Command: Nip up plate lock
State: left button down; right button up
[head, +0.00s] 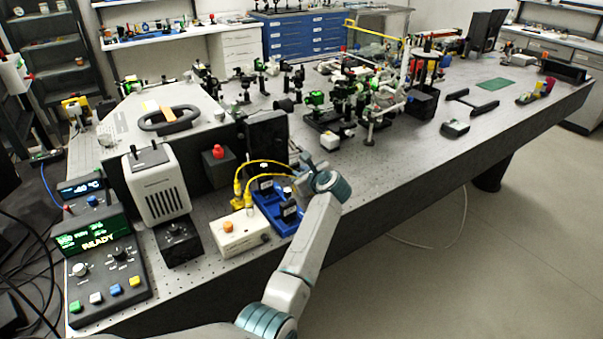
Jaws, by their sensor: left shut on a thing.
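My left gripper (298,178) is at the blue-based mount by the front edge of the bench, its arm reaching up from the bottom of the view. It is shut on a small part at the top of this mount, which I take to be the plate lock; the wrist and fingers hide most of it. The blue base (283,224) carries dark upright blocks and stands right of a cream box (240,233) with an orange button. My right gripper is not in view.
Yellow cables (240,190) loop close to the left of the gripper. A tall black housing (267,138) stands just behind. A control console (100,255) reading READY is at left. Crowded optics (345,100) fill the middle of the bench; its surface right of the gripper is clear.

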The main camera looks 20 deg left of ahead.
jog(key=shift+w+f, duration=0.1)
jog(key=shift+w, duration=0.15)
pick_arm(q)
jog(key=shift+w+d+m+b, duration=0.15)
jog(key=shift+m+b, duration=0.25)
jog(key=shift+m, duration=0.2)
jog(key=shift+w+m+g+y+b, duration=0.1)
jog(key=shift+m+g+y+b, duration=0.5)
jog(key=shift+m+g, duration=0.1)
jog(key=shift+w+d+f+m+g+b, duration=0.1)
jog(key=shift+m+g+b, duration=0.2)
jog(key=shift+m+b, duration=0.3)
jog(key=shift+m+y, duration=0.4)
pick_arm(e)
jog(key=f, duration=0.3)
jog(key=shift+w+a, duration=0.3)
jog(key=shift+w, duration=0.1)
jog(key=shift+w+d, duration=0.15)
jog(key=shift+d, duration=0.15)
pick_arm(q)
jog(key=c, duration=1.4)
grip_release()
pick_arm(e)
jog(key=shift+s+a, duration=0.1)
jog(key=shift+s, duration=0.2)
